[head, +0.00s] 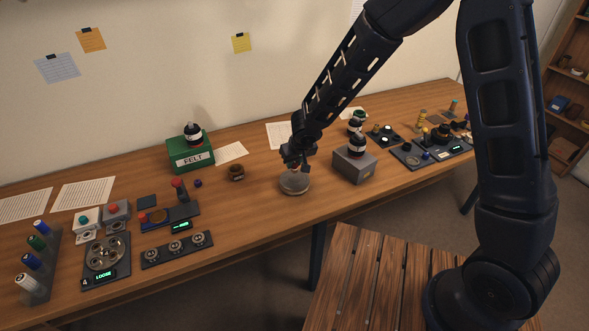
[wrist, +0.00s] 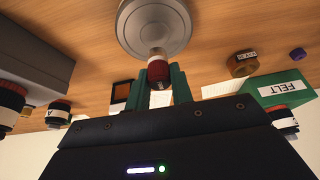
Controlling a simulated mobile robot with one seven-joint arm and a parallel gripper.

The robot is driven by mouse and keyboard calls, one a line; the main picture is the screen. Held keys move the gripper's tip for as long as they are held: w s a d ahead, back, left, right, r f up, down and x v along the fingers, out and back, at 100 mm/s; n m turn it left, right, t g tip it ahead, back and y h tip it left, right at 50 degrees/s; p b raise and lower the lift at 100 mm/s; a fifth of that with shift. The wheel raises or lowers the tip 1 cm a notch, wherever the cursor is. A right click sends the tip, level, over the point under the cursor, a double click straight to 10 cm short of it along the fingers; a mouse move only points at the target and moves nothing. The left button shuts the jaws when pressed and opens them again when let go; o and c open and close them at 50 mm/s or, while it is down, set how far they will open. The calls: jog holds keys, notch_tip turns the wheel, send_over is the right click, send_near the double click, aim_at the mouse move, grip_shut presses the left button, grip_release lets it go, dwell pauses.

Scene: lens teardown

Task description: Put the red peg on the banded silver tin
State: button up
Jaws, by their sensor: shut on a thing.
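My gripper (head: 298,167) is shut on the red peg (wrist: 158,72), which shows in the wrist view between the two green fingers. The peg has a dark red body and a pale metallic end pointing towards the silver tin. The round silver tin (head: 294,186) lies on the table just below my gripper in the head view. In the wrist view the tin (wrist: 152,40) is at the top, with the peg's end overlapping its near edge. I cannot tell whether the peg touches the tin. In the head view the peg is mostly hidden by my gripper.
A grey box (head: 356,168) with a dark bottle on it stands close right of the tin. Left are a small brown jar (head: 236,173), a purple cap (head: 198,183) and a green FELT box (head: 189,157). Several trays of parts fill the left end. Table in front of the tin is clear.

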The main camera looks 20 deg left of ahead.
aim_at(295, 167)
jog(key=shift+f, duration=1.6)
jog(key=shift+f, duration=0.15)
jog(key=o, duration=0.9)
jog(key=shift+o, duration=0.2)
jog(key=shift+r, duration=0.2)
jog(key=v, duration=1.2)
